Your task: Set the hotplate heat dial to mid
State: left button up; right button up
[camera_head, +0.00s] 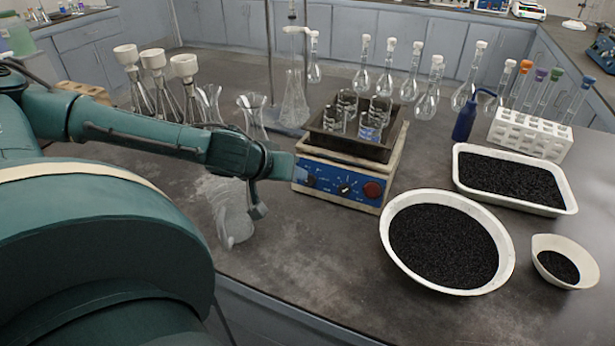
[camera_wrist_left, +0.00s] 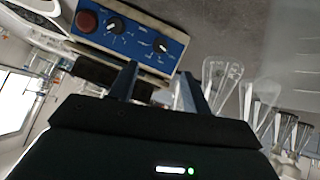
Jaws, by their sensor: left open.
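The hotplate (camera_head: 326,168) is a cream box with a blue front panel bearing two dark dials and a red knob (camera_head: 373,190). The middle dial (camera_head: 345,188) has a white pointer mark. The left dial (camera_head: 309,181) is close beside my left gripper (camera_head: 274,187). In the wrist view the panel appears turned over, with the middle dial (camera_wrist_left: 115,25) and the other dial (camera_wrist_left: 160,46) visible. My left gripper (camera_wrist_left: 157,88) is open, its fingers pointing toward the panel, apart from the dials. The labels are too small to read. My right gripper is out of view.
A dark tray (camera_head: 325,139) with several glass beakers sits on the hotplate. Glass flasks with white funnels (camera_head: 154,62) stand left. A white bowl (camera_head: 395,240) of black grains is at front right. A clear glass vessel (camera_head: 232,222) is on the bench near my left gripper.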

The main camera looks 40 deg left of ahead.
aim_at(310, 180)
pick_arm(q)
jog(key=x, duration=1)
jog(key=shift+w+f, duration=0.15)
jog(key=shift+w, duration=0.1)
jog(key=c, duration=1)
